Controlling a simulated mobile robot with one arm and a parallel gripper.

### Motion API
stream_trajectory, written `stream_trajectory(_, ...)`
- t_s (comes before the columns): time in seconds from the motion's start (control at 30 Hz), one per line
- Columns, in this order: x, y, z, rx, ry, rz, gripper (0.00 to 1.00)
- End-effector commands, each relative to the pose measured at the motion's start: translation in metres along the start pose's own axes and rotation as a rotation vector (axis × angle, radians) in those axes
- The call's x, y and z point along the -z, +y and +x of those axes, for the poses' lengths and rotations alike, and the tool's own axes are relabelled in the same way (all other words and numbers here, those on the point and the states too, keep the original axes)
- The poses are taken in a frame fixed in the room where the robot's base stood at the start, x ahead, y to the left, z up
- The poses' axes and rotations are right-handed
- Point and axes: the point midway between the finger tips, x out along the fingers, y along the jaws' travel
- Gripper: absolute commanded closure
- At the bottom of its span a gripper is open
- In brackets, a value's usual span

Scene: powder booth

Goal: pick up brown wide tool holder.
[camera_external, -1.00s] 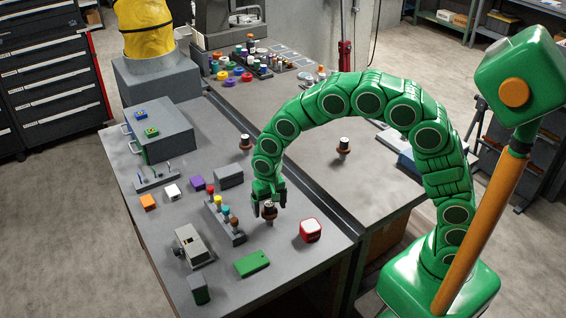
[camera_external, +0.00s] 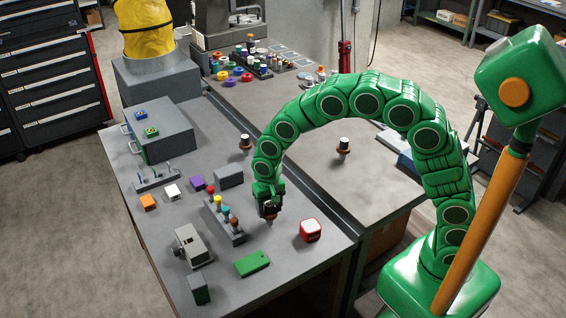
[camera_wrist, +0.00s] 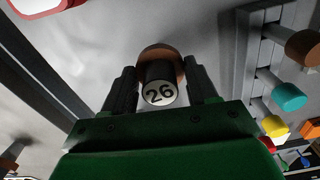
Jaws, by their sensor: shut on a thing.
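The brown wide tool holder (camera_wrist: 160,53) has a brown collar and a dark top with a pale end face marked 26. It stands between the two dark fingers of my gripper (camera_wrist: 160,90) in the wrist view. In the external view my gripper (camera_external: 269,205) points down over the front of the grey table and is shut on the tool holder (camera_external: 269,213). The fingers hide part of it there. I cannot tell whether its lower end touches the table.
A rack with coloured knobs (camera_external: 226,222) stands close left of my gripper. Similar holders stand farther back (camera_external: 245,143) and on the right table (camera_external: 343,146).

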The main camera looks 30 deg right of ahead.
Motion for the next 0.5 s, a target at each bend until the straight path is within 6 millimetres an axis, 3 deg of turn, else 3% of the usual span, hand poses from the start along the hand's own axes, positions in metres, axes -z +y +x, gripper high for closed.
stream_trajectory(0.17,0.001,0.0,-0.007,0.002,0.002,0.0,0.89)
stream_trajectory(0.5,-0.008,0.007,-0.044,0.0,0.002,0.0,0.89)
